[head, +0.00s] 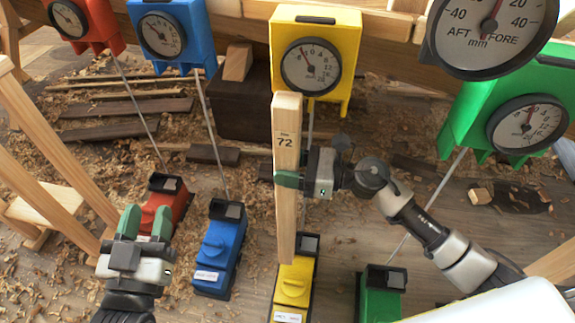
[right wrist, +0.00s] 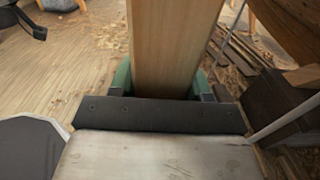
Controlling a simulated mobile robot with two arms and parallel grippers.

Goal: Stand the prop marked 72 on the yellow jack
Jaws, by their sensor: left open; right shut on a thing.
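The prop marked 72 (head: 287,215) is a long pale wooden post, held nearly upright in the head view. My right gripper (head: 289,181) is shut on it near its middle; the prop (right wrist: 172,45) also fills the middle of the right wrist view between the green fingertips. The prop's lower end overlaps the yellow jack (head: 293,285) in the head view, near its dark top pad. I cannot tell whether they touch. My left gripper (head: 143,222) is open and empty, in front of the red jack (head: 165,200).
A blue jack (head: 220,250) stands left of the yellow one and a green jack (head: 381,295) right of it. Dial gauges in red, blue, yellow (head: 315,50) and green (head: 505,100) housings hang along the hull above. Thin rods run down from them. Shavings and wood scraps litter the floor.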

